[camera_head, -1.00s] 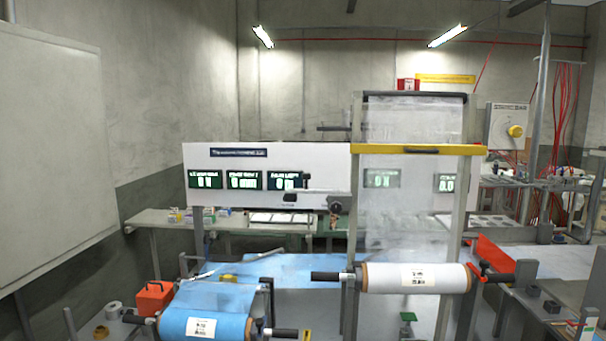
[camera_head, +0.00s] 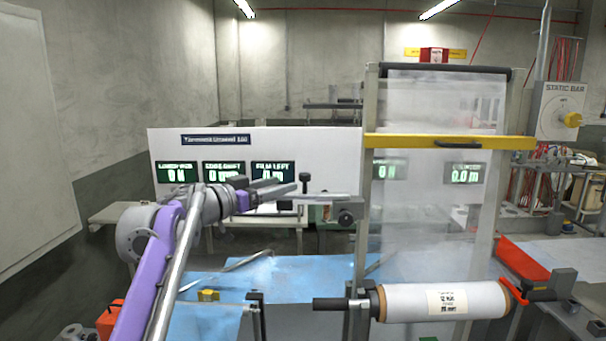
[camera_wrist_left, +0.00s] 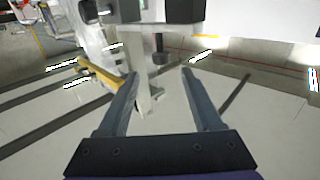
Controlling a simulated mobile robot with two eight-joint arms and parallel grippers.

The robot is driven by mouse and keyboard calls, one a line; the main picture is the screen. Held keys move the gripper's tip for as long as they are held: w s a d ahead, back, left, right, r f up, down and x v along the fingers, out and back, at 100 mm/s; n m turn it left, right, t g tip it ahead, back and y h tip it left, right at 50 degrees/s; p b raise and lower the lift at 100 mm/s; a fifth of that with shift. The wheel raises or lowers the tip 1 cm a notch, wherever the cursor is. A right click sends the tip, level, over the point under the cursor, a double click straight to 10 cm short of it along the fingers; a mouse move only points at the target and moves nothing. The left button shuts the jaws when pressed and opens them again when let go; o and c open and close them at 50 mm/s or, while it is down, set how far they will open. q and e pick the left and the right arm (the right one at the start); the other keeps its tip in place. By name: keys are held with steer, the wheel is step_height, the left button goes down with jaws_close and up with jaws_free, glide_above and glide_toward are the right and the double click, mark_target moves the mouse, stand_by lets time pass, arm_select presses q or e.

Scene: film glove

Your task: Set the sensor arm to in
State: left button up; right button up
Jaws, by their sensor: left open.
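The sensor arm (camera_head: 325,196) is a thin grey horizontal bar in the head view, at the right lower edge of the white display panel. A dark upright knob (camera_head: 304,182) stands on its left end, and a dark clamp block (camera_head: 346,215) is at its right. My left gripper (camera_head: 283,193) is just left of the knob, pointing right. In the left wrist view my left gripper (camera_wrist_left: 158,73) is open and empty. A dark knob (camera_wrist_left: 160,57) shows beyond and between its fingertips, apart from them. My right gripper is not in view.
The white panel (camera_head: 260,145) with green displays stands behind my left arm. A clear film with a yellow crossbar (camera_head: 450,141) hangs at the right, above a white film roll (camera_head: 445,302). A blue sheet (camera_head: 300,275) lies below.

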mark_target(301, 177)
arm_select(q)
steer(key=p+x, duration=0.1)
steer(key=x, duration=0.7)
steer(key=shift+a+p, duration=0.1)
steer(key=shift+p, duration=0.3)
steer(key=shift+w+d, duration=0.4)
steer(key=shift+d, duration=0.05)
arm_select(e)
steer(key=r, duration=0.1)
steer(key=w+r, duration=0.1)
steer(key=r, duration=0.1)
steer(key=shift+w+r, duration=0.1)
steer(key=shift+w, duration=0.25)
arm_select(q)
steer(key=shift+f, duration=0.1)
jaws_close()
